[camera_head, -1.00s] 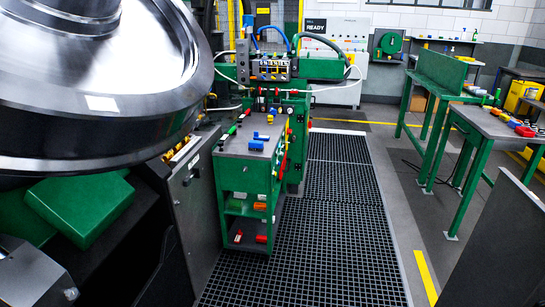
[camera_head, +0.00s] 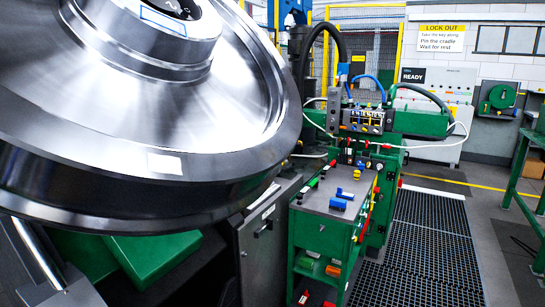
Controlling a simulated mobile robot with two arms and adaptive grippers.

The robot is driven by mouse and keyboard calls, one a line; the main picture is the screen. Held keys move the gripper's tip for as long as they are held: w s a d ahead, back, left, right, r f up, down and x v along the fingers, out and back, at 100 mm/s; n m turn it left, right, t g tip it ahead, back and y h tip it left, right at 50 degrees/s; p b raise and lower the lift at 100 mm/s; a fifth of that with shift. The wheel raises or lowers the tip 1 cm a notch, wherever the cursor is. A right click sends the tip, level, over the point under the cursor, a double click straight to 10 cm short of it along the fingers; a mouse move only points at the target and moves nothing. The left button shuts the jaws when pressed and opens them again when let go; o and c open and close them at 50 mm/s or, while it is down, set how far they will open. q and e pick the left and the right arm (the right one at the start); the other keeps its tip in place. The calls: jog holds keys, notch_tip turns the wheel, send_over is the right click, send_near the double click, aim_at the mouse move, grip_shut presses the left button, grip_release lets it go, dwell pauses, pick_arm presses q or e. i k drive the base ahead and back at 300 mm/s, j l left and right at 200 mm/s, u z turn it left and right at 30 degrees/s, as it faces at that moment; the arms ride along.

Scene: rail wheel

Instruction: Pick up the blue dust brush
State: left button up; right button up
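Two small blue items lie close together on the grey top of the green trolley (camera_head: 325,212), right of centre. One blue item (camera_head: 345,194) is slightly farther back, and the other blue item (camera_head: 338,205) is nearer. Either could be the blue dust brush; they are too small to tell which. Neither is touched by a gripper. Neither of my grippers is in view.
A large shiny rail wheel (camera_head: 200,110) fills the left, with a green block (camera_head: 150,258) below it. A green machine (camera_head: 420,122) stands behind the trolley. Dark floor grating (camera_head: 425,250) to the trolley's right is clear. A green table (camera_head: 538,180) shows at the right edge.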

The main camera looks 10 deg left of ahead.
aim_at(339, 204)
jog(key=i+l, duration=0.15)
jog(key=i, duration=0.25)
jog(key=i+l, duration=0.15)
jog(key=i, duration=0.3)
jog(key=u, duration=0.05)
